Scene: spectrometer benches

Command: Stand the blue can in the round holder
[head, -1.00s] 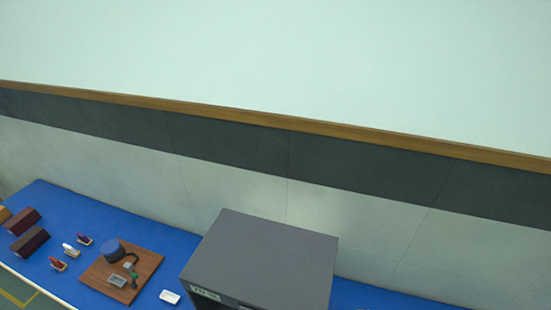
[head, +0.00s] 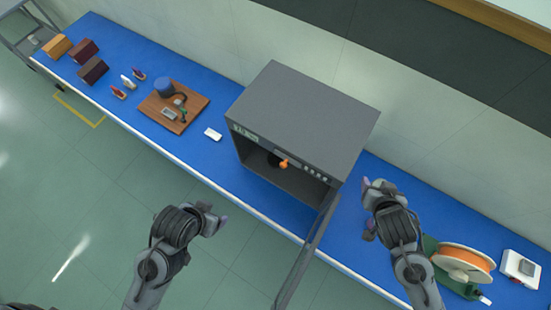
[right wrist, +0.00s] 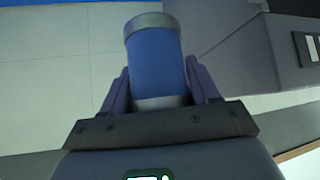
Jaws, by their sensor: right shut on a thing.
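The blue can (right wrist: 157,58), with grey ends, stands between the two fingers of my right gripper (right wrist: 160,88) in the right wrist view. The gripper is shut on it. In the head view my right gripper (head: 372,210) is over the blue bench, right of the grey cabinet; the can is not clearly visible there. My left gripper (head: 216,221) is in front of the bench's near edge, apart from everything; its jaws are too small to read. A small orange round part (head: 283,163) shows inside the cabinet; I cannot tell whether it is the round holder.
The grey cabinet (head: 300,110) has an open front, with its door (head: 308,258) swung out towards me between my arms. An orange spool (head: 463,262) and a white box (head: 520,268) are at the right. A wooden board (head: 198,103) with a dark-blue-topped device lies left.

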